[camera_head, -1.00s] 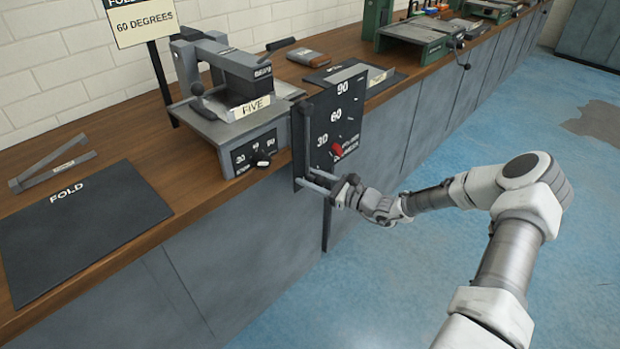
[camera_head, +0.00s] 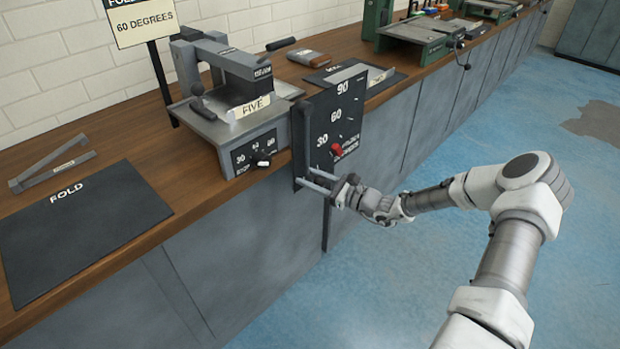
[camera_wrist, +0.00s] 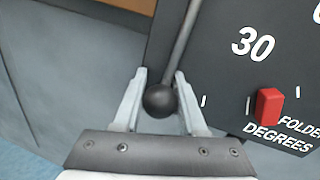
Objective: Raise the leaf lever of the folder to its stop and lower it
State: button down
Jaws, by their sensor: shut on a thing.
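The folder (camera_head: 215,128) is a grey machine on the bench, with a block marked FIVE. At its right is a black degree panel (camera_head: 325,108) marked 30, 60 and 90, with a red pointer (camera_head: 337,150) near the lower end of the scale. It also shows in the wrist view (camera_wrist: 269,104). My gripper (camera_head: 320,180) is at the panel's lower left, in front of the bench. In the wrist view its fingers (camera_wrist: 160,76) are shut on the leaf lever's black ball knob (camera_wrist: 160,101); the lever's grey rod (camera_wrist: 184,40) runs up from it.
A sign (camera_head: 140,20) reads 60 DEGREES behind the folder. A dark FOLD mat (camera_head: 80,230) and a grey bent strip (camera_head: 50,165) lie left of it. Green machines (camera_head: 430,35) stand farther along the bench. The blue floor in front is clear.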

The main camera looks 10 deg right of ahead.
jog(key=w+d+r+n+h, duration=0.1)
jog(key=w+d+r+n, duration=0.1)
jog(key=w+d+n, duration=0.3)
jog(key=shift+w+d+r+n+g, duration=0.25)
jog(key=shift+w+d, duration=0.25)
jog(key=shift+d, duration=1.15)
jog(key=shift+c, duration=2.4)
grip_release()
